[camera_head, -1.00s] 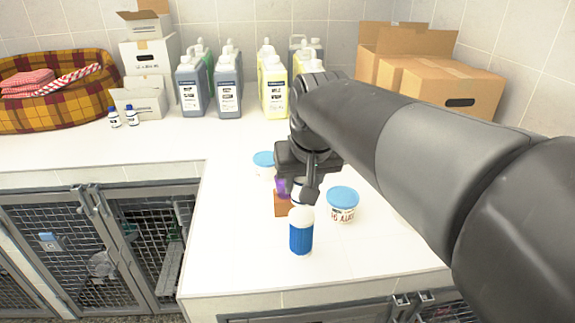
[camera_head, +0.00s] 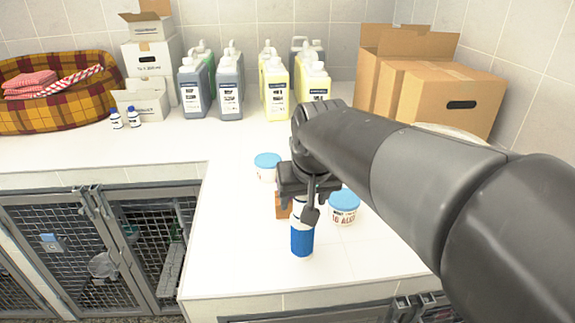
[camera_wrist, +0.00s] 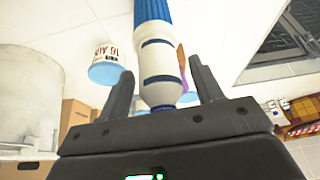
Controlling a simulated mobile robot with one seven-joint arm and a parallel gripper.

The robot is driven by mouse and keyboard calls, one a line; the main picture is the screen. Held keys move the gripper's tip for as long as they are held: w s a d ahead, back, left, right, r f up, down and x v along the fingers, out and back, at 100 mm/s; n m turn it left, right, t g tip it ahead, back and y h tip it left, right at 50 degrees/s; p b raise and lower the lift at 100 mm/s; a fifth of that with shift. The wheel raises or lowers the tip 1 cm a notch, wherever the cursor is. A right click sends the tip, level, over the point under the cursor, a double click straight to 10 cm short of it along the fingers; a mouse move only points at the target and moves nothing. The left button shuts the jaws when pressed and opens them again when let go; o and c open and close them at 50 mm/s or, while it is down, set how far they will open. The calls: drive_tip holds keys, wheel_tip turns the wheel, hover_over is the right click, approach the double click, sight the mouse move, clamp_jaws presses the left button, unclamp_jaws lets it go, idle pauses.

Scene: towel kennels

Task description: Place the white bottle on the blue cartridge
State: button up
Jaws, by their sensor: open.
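The blue cartridge (camera_head: 302,240) stands upright on the white counter; its ribbed blue side also shows at the top of the wrist view (camera_wrist: 152,11). The white bottle (camera_wrist: 158,60), with dark bands and a narrow neck, is in line with the cartridge and appears to rest upright on its top. In the head view the bottle (camera_head: 299,206) is partly hidden by my gripper (camera_head: 307,203). My gripper is open around the bottle, one finger on each side, with gaps showing in the wrist view.
Two blue-lidded white tubs (camera_head: 344,208) (camera_head: 266,167) stand close by. A brown block (camera_head: 283,206) is just behind the cartridge. Large jugs (camera_head: 274,88), cardboard boxes (camera_head: 431,88) and a plaid basket (camera_head: 50,104) line the back. The counter's front left is clear.

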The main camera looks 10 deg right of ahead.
drive_tip(key=shift+r, duration=0.15)
drive_tip(key=v, duration=1.2)
drive_tip(key=s+d+f, duration=0.3)
drive_tip(key=s+f, duration=0.1)
drive_tip(key=f, duration=0.3)
drive_tip(key=s+d+f+t, duration=0.1)
drive_tip(key=s+d+f, duration=0.2)
drive_tip(key=s+f, duration=0.2)
wheel_tip(320, 180, down, 4)
drive_tip(key=shift+s+r+m, duration=0.25)
drive_tip(key=shift+s+m, duration=0.05)
drive_tip(key=shift+m, duration=0.1)
